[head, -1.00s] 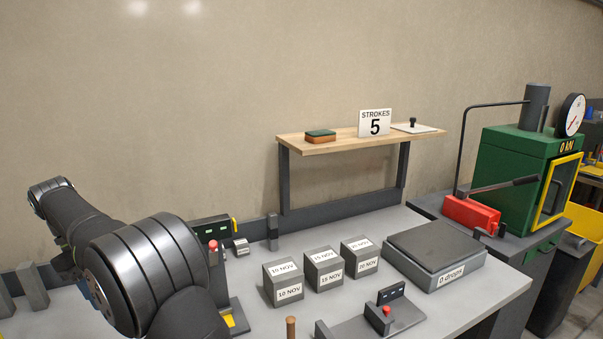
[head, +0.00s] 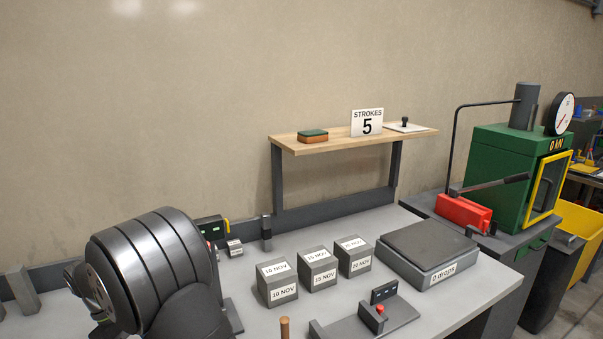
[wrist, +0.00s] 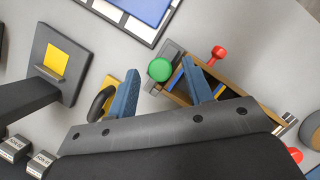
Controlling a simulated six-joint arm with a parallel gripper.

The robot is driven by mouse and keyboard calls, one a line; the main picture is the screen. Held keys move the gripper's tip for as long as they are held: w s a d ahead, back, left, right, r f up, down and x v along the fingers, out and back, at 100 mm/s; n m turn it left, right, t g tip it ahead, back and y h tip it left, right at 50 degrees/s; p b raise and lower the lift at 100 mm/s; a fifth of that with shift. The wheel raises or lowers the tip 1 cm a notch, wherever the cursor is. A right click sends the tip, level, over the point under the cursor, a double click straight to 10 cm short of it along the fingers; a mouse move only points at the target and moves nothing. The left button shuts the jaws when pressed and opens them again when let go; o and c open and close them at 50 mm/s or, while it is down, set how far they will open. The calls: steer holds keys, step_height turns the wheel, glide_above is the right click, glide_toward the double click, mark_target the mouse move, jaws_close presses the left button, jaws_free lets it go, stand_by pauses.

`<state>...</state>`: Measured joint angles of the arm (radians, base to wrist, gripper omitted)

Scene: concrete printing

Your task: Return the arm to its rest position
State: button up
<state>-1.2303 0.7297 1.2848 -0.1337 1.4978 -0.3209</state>
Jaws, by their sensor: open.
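My arm fills the lower left of the head view, and my gripper is hidden there. In the wrist view my gripper (wrist: 159,68) shows two blue fingers, spread apart. I see nothing held between them. Below the fingers are a green round knob (wrist: 160,69) and a wooden tray (wrist: 236,86) holding items I cannot make out clearly. A small red object (wrist: 216,54) lies beside the tray.
In the head view, labelled cubes (head: 318,270), a scale (head: 428,252) and a button device (head: 375,318) stand on the grey bench. Behind is a wooden shelf (head: 350,145) with a STROKES 5 sign (head: 367,122). A green press (head: 505,165) stands right.

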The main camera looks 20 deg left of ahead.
steer(key=shift+w+f+m, duration=0.1)
steer(key=shift+f+m, duration=0.05)
steer(key=shift+m, duration=0.35)
steer(key=m+g, duration=0.1)
steer(key=m, duration=0.1)
steer(key=m+g, duration=0.1)
steer(key=m, duration=0.2)
steer(key=shift+w+d, duration=0.15)
steer(key=m+g+y, duration=0.1)
steer(key=m, duration=0.4)
steer(key=shift+w+d+m+g+y, duration=0.1)
steer(key=shift+m+g+y, duration=0.2)
steer(key=shift+g+y, duration=0.1)
